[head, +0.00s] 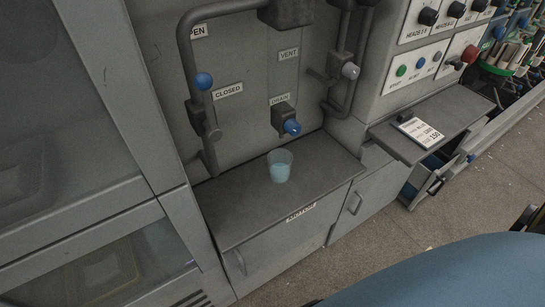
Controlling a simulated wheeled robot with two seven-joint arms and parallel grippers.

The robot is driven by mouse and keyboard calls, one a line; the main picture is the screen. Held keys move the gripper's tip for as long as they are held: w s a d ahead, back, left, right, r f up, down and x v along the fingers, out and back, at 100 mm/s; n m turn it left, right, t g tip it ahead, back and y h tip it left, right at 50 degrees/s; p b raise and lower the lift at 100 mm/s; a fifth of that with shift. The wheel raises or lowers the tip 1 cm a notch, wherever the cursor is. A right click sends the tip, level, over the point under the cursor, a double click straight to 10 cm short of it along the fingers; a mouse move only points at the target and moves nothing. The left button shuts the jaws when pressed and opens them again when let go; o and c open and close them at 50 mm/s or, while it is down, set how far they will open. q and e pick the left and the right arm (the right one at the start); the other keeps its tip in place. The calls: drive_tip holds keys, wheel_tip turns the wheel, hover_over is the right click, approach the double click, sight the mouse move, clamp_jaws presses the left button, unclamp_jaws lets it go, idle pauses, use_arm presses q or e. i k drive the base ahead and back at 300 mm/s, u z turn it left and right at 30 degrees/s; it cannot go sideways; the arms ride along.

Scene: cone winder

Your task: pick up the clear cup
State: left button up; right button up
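The clear cup (280,165) stands upright on the dark grey counter top (237,212), near its back edge and below the drain valve. It is see-through, and its lower part looks pale blue; I cannot tell whether that is liquid. Nothing touches its sides. Neither of my grippers shows in the head view.
The drain valve with a blue knob (291,127) hangs just above and behind the cup. A pipe with a blue ball handle (203,81) runs down to its left. A small shelf (452,118) with a label card juts out at right. A large blue rounded shape (450,275) fills the lower right.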

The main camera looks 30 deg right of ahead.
sight(280, 161)
drive_tip(key=k, duration=1.3)
drive_tip(key=z, duration=0.75)
drive_tip(key=i, duration=1.6)
drive_tip(key=u, duration=0.85)
